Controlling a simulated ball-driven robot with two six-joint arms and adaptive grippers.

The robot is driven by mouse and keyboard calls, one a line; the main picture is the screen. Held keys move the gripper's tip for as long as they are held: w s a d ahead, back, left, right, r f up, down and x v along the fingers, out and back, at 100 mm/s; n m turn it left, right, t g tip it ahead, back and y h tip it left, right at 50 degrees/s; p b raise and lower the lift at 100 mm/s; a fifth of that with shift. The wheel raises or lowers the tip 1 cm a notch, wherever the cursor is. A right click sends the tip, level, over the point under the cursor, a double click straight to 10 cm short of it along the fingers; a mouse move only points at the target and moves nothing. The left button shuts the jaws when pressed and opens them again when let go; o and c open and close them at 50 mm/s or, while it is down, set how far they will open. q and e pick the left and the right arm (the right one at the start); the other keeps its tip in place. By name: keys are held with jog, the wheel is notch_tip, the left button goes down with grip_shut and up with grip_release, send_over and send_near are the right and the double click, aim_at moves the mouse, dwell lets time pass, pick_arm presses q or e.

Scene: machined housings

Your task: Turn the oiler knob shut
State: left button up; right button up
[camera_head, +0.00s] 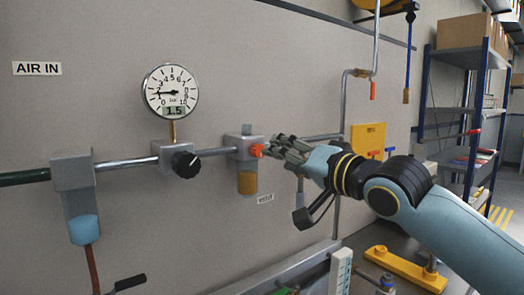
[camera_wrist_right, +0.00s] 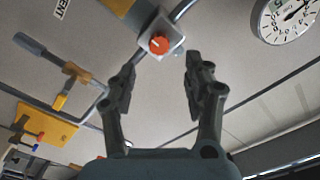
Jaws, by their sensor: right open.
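The oiler (camera_head: 246,150) is a grey block on the wall pipe with an amber bowl (camera_head: 247,183) below it. Its orange-red knob (camera_head: 257,150) faces outward; it also shows in the right wrist view (camera_wrist_right: 159,44), with a pale mark on its face. My right gripper (camera_head: 274,147) is just to the right of the knob in the head view, its fingers pointing at it. In the right wrist view the gripper (camera_wrist_right: 160,72) is open, and the knob lies beyond and between the fingertips, apparently not touched. My left gripper is not in view.
Left along the pipe are a regulator with a black knob (camera_head: 185,164), a pressure gauge (camera_head: 171,91) and a filter with a blue bowl (camera_head: 83,229). A yellow valve panel (camera_head: 368,142) is on the wall behind my right arm. Shelving (camera_head: 466,110) stands at right.

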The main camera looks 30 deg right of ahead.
aim_at(258, 151)
jog(key=w+a, duration=0.1)
jog(key=w, duration=0.6)
jog(key=shift+w+p, duration=0.25)
jog(key=shift+p, duration=0.1)
jog(key=shift+f, duration=0.1)
jog(key=shift+c, duration=0.3)
jog(key=shift+s, duration=0.1)
jog(key=shift+c, duration=2.2)
grip_shut()
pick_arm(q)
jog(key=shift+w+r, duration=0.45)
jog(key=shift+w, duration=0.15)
